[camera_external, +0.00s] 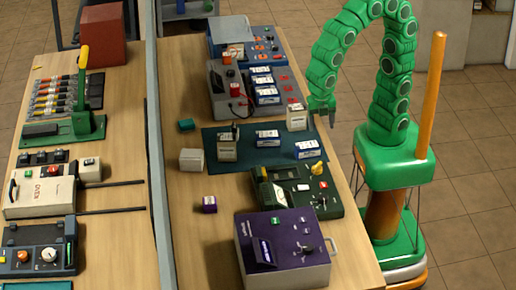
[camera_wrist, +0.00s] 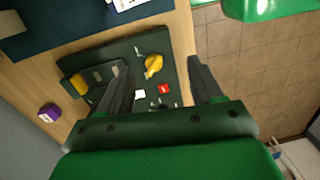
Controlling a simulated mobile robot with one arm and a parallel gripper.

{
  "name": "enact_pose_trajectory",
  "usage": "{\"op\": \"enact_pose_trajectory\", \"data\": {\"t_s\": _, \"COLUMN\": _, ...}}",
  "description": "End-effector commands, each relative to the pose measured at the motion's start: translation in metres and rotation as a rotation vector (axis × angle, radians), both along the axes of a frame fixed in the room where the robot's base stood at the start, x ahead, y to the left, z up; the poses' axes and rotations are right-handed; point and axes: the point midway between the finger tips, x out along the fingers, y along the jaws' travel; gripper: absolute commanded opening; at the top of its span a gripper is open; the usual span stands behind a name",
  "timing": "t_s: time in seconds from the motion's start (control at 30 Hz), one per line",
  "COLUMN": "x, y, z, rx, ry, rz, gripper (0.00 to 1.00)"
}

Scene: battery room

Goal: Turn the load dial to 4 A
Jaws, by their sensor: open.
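A yellow dial knob (camera_external: 318,168) sits on a dark green panel device (camera_external: 330,204) at the right edge of the bench. In the wrist view the yellow knob (camera_wrist: 153,66) appears between the fingers, beyond their tips, with the green panel (camera_wrist: 150,48) around it. The markings by the knob are too small to read. My gripper (camera_external: 322,112) is open and empty, above the bench's right side and apart from the knob; its fingers also show in the wrist view (camera_wrist: 156,66). A purple box (camera_external: 285,262) nearby has a dark knob (camera_external: 309,249); I cannot tell its label.
The green panel also carries a red button (camera_wrist: 164,88) and a white button (camera_wrist: 139,94). A dark mat (camera_external: 222,160) with several white battery-like boxes lies behind it. A small purple block (camera_external: 209,204) stands left. Bare wood lies around the block.

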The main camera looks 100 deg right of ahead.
Motion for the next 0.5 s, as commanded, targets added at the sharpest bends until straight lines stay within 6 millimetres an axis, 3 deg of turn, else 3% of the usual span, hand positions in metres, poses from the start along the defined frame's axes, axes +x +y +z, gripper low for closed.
{"op": "enact_pose_trajectory", "data": {"t_s": 0.23, "x": 0.025, "y": 0.077, "z": -0.020, "rx": 0.033, "ry": -0.007, "rz": 0.471, "gripper": 0.65}}
{"op": "enact_pose_trajectory", "data": {"t_s": 0.5, "x": 0.036, "y": 0.164, "z": -0.048, "rx": 0.058, "ry": -0.021, "rz": 0.959, "gripper": 0.65}}
